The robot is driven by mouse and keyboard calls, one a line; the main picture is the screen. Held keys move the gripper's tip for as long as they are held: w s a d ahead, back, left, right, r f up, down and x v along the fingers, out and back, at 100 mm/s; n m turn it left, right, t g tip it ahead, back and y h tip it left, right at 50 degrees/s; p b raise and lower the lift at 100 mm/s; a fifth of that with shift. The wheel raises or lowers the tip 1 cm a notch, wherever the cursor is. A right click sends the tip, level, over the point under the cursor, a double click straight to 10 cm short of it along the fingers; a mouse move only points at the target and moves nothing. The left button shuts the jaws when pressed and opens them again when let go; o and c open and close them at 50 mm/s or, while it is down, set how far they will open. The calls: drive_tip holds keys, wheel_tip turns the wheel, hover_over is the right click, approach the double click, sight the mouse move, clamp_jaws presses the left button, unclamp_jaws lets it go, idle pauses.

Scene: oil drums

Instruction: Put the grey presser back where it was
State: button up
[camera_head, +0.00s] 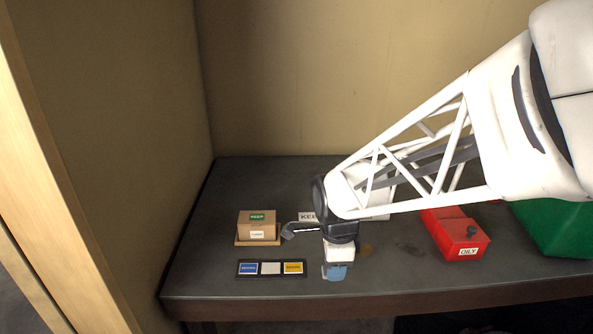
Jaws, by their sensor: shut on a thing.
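My gripper (337,263) points down over the front of the dark table, just right of a black strip with coloured labels. It is shut on a small blue-grey piece (336,273), which shows below the white gripper body. The fingertips are too small to make out clearly. I cannot tell if this piece is the grey presser, and no other presser stands out clearly. I cannot tell whether the piece touches the table.
The black strip (272,275) has blue, pale and yellow labels. A cardboard box (257,226) stands behind it. A pale "KEE…" sign (306,217) is partly hidden by my arm. A red "OILY" container (460,240) and a green container (560,228) stand right.

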drive_tip(key=shift+w, duration=0.1)
hover_over(314, 242)
drive_tip(key=shift+w+f, duration=0.1)
drive_tip(key=shift+f, duration=0.65)
idle(0.3)
drive_tip(key=shift+f, duration=1.75)
drive_tip(key=o, duration=0.4)
drive_tip(key=shift+f, duration=0.15)
drive_tip(key=o, duration=0.4)
drive_tip(key=shift+o, duration=0.2)
